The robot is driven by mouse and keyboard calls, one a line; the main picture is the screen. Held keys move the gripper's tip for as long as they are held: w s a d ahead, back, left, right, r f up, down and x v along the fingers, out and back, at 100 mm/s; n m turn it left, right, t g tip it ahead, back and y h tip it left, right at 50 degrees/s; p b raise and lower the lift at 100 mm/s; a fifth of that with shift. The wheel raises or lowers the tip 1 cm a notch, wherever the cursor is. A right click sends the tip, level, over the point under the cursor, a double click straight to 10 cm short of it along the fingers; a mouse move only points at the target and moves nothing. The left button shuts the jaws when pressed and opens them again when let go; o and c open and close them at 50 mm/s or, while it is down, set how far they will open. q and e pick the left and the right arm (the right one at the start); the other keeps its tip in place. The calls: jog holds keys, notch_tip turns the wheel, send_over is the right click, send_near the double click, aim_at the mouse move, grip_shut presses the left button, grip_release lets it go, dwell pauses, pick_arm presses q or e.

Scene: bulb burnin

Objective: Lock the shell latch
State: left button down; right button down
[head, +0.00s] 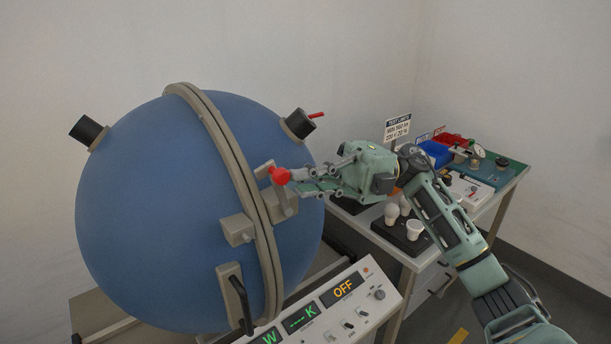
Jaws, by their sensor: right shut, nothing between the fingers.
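The big blue shell (150,210) is a sphere with its two halves together at a beige flange ring (214,130). The latch (283,203) is a beige bracket and lever beside the ring on the right half, with a red knob (280,175) at its end. A beige block (238,230) sits across the ring on the left half. My right gripper (298,181) is shut with nothing between its fingers. Its tips are at the right side of the red knob; whether they touch it I cannot tell. My left gripper is not in view.
A control panel (318,316) reading OFF stands below the shell. A black handle (240,305) sticks out low on the shell.

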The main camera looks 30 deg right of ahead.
aim_at(281, 191)
jog(key=a+h+p, duration=0.1)
jog(key=h, duration=0.1)
jog(key=a+h+p, duration=0.1)
jog(key=a+h, duration=0.1)
jog(key=a+n+h+p, duration=0.1)
jog(key=h, duration=0.1)
jog(key=shift+s+a+f, duration=0.25)
jog(key=shift+a, duration=0.05)
jog(key=shift+h, duration=0.8)
jog(key=shift+s+a+f+b, duration=0.1)
jog(key=shift+a+f+b, duration=0.2)
jog(key=shift+a+f, duration=0.8)
jog(key=shift+a+f+b, duration=0.25)
jog(key=shift+a+f, duration=0.65)
jog(key=shift+f, duration=0.3)
jog(key=shift+a, duration=0.1)
